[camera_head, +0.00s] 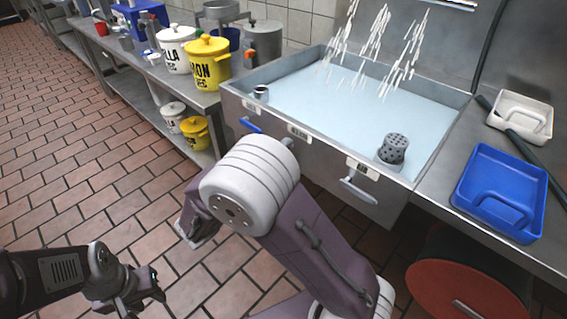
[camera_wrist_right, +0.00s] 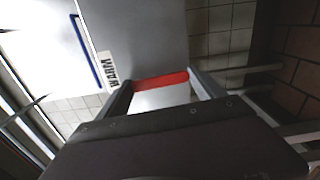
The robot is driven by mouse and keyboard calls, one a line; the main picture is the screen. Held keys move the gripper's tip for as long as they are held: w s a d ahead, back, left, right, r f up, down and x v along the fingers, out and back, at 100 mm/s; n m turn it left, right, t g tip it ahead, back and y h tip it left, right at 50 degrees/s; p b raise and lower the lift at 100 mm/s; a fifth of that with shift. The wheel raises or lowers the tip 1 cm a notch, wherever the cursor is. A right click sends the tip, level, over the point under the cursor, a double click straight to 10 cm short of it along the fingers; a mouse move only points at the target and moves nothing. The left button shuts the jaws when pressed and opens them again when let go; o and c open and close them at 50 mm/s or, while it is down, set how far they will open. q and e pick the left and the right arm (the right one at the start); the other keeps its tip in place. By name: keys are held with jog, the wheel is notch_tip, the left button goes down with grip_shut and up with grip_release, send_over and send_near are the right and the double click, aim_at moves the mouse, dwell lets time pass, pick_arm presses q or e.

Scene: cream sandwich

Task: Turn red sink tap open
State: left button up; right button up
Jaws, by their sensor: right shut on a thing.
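The sink (camera_head: 360,108) is a wide steel basin holding pale blue water, with white streaks of water above it. In the right wrist view the red tap handle (camera_wrist_right: 161,80) lies across between the fingertips of my right gripper (camera_wrist_right: 162,88), which is shut on it. In the head view my right arm hides that handle and the right gripper.
A grey handle (camera_head: 358,191) sits on the sink front to the right. A blue tray (camera_head: 532,222) and a white tray (camera_head: 540,106) lie on the right counter. Yellow (camera_head: 207,66) and white (camera_head: 176,52) canisters stand left of the sink. The tiled floor at left is clear.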

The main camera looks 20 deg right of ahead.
jog(key=shift+f, duration=0.1)
jog(key=o, duration=2.1)
jog(key=p+v, duration=0.1)
jog(key=v, duration=0.8)
jog(key=shift+a, duration=0.1)
